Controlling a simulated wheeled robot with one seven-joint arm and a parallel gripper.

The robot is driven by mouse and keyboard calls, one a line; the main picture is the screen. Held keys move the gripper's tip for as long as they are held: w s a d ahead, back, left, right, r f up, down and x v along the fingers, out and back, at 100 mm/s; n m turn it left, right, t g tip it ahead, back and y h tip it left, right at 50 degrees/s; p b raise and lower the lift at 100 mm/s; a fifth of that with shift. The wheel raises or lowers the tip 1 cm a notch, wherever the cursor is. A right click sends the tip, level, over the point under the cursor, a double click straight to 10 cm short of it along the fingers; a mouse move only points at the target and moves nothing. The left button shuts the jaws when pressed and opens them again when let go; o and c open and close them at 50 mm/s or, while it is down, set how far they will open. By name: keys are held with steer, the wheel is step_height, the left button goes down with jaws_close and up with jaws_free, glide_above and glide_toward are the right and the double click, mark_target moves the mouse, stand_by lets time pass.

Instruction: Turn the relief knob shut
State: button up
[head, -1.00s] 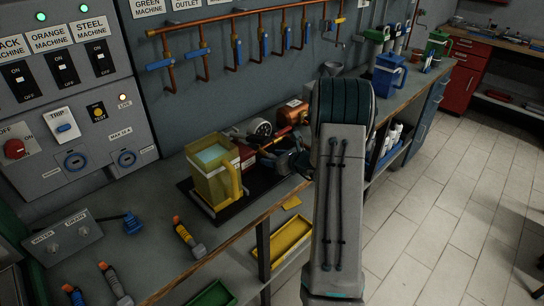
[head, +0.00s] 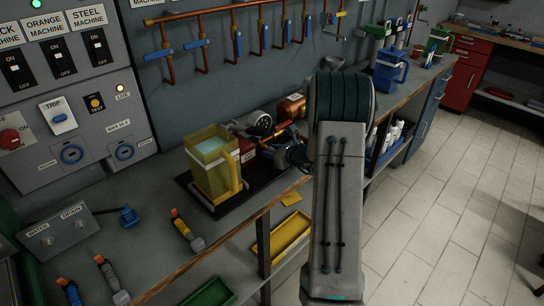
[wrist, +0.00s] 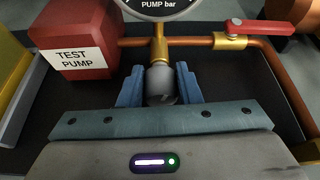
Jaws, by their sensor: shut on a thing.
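The relief knob (wrist: 161,84) appears to be the grey rounded knob below the brass fitting in the wrist view. The two blue fingers of my gripper (wrist: 160,92) are shut on it, one on each side. The fingers and palm hide its lower part. A pressure gauge (wrist: 158,8) marked "PUMP bar" stands above the fitting. The red test pump block (wrist: 72,42) is to its left. In the head view, my gripper (head: 296,156) is at the pump rig, and the knob is too small to tell.
A yellow jug (head: 210,168) of liquid stands left of the rig on the black tray (wrist: 225,75). A copper pipe (wrist: 285,75) and a red-levered valve (wrist: 260,28) lie to the right. Blue-handled valves (head: 238,45) line the wall. The floor (head: 440,220) at right is clear.

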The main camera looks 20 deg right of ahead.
steer(key=shift+b, duration=0.45)
steer(key=o, duration=1)
steer(key=shift+c, duration=0.2)
steer(key=b+v, duration=0.1)
steer(key=v, duration=1.2)
steer(key=shift+a+f, duration=0.1)
steer(key=shift+s+r, duration=0.25)
steer(key=shift+s, duration=0.25)
